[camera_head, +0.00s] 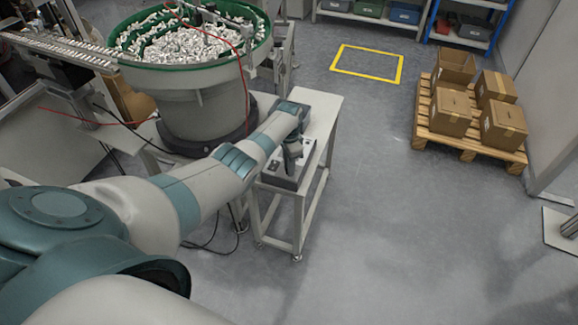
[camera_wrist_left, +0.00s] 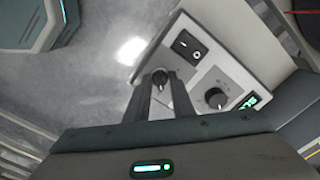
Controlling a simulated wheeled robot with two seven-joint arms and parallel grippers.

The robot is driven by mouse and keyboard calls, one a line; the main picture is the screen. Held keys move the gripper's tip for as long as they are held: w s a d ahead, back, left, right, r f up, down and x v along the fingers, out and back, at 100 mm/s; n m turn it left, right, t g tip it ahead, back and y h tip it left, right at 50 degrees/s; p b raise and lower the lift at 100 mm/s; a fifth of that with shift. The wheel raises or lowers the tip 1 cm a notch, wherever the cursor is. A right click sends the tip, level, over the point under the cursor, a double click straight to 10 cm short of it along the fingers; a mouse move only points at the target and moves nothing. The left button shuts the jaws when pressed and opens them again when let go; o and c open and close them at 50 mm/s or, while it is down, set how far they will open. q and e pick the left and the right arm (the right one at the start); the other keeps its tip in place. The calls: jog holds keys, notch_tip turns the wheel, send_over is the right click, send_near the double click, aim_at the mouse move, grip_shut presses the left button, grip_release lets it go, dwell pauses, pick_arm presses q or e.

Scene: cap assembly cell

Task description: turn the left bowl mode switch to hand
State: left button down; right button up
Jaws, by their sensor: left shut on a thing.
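The control box (camera_wrist_left: 225,62) has a light grey face and fills the middle right of the left wrist view. In the head view the box (camera_head: 272,176) sits on a small white stand beside the bowl. My left gripper (camera_wrist_left: 160,88) is shut on a small dark knob, the mode switch (camera_wrist_left: 160,77), with one finger on each side. The marks around the switch are too small to read, so its setting cannot be told. In the head view my left gripper (camera_head: 291,158) points down at the box. My right gripper is not in view.
A green-rimmed bowl feeder (camera_head: 205,75) full of white caps stands behind. A pallet (camera_head: 468,143) with boxes is at the right; the floor between is clear.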

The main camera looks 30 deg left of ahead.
pick_arm(q)
jog(key=c, duration=1.5)
grip_release()
jog(key=shift+r, duration=0.1)
jog(key=shift+r, duration=0.5)
notch_tip(320, 180, up, 16)
jog(key=shift+r+b, duration=0.15)
jog(key=shift+b, duration=0.4)
